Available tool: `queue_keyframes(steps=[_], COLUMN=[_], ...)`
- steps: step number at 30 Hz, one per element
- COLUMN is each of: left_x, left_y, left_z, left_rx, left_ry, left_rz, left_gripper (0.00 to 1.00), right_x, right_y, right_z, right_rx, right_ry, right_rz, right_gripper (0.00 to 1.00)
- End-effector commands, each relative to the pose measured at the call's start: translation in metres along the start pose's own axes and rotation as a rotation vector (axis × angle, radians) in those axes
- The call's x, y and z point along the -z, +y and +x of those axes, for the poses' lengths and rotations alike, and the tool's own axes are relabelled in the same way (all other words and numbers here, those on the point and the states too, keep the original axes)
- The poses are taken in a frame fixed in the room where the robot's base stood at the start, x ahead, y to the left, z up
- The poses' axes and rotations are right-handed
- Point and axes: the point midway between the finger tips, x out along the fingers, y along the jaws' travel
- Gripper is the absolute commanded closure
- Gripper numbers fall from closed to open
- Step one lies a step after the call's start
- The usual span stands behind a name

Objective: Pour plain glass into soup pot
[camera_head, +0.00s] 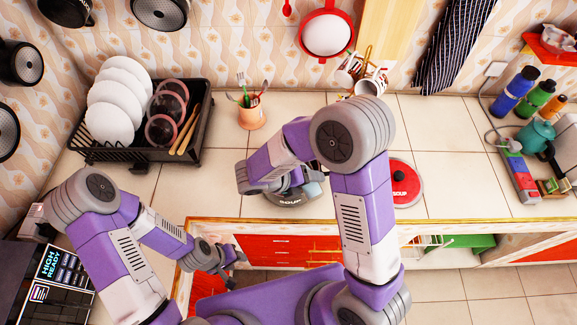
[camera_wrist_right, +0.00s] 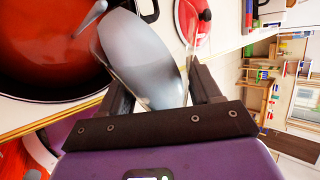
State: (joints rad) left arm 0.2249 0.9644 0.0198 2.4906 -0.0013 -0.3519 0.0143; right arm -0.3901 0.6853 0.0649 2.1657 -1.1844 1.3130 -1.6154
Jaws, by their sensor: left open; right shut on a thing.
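The soup pot (camera_head: 290,200) stands on the counter near its front edge, mostly hidden by my right arm in the head view. In the right wrist view its red inside and dark rim (camera_wrist_right: 60,98) fill the left. My right gripper (camera_wrist_right: 160,95) is shut on the plain glass (camera_wrist_right: 145,65), a clear tumbler with a pale grey content, tilted beside the pot rim. A small grey shape (camera_wrist_right: 90,20) shows against the pot's inside; I cannot tell whether it is liquid. My left gripper (camera_head: 228,265) is open and empty, low in front of the counter.
The red soup lid (camera_head: 403,183) lies on the counter right of the pot. A black dish rack (camera_head: 190,150) with plates stands left, a utensil cup (camera_head: 252,115) behind. Mugs (camera_head: 370,82) stand near the wall. Bottles (camera_head: 515,90) and a teal kettle (camera_head: 537,135) are at right.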

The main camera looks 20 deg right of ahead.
Motion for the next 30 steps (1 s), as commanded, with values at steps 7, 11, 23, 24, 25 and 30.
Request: queue_keyframes(steps=[7, 11, 23, 24, 25, 30], left_x=[-0.0001, -0.0001, -0.0002, -0.0002, -0.0003, -0.0003], left_y=[0.0010, 0.0012, 0.0020, 0.0020, 0.0021, 0.0022], left_z=[-0.0027, -0.0032, -0.0052, -0.0054, -0.0054, -0.0058], left_rx=[0.000, 0.000, 0.000, 0.000, 0.000, 0.000], left_ry=[0.000, 0.000, 0.000, 0.000, 0.000, 0.000], left_rz=[0.000, 0.000, 0.000, 0.000, 0.000, 0.000], left_gripper=[0.57, 0.57, 0.57, 0.57, 0.57, 0.57], right_x=[-0.0005, -0.0003, 0.0000, 0.0000, 0.0000, -0.0002], right_y=[-0.0001, 0.0002, 0.0008, 0.0009, 0.0010, 0.0013], right_z=[0.0002, 0.0004, 0.0009, 0.0010, 0.0010, 0.0013], right_rx=[0.013, 0.015, 0.024, 0.025, 0.025, 0.030], right_ry=[0.022, 0.027, 0.046, 0.048, 0.050, 0.057], right_rz=[-0.025, -0.032, -0.055, -0.057, -0.058, -0.069], right_gripper=[0.80, 0.80, 0.80, 0.80, 0.80, 0.80])
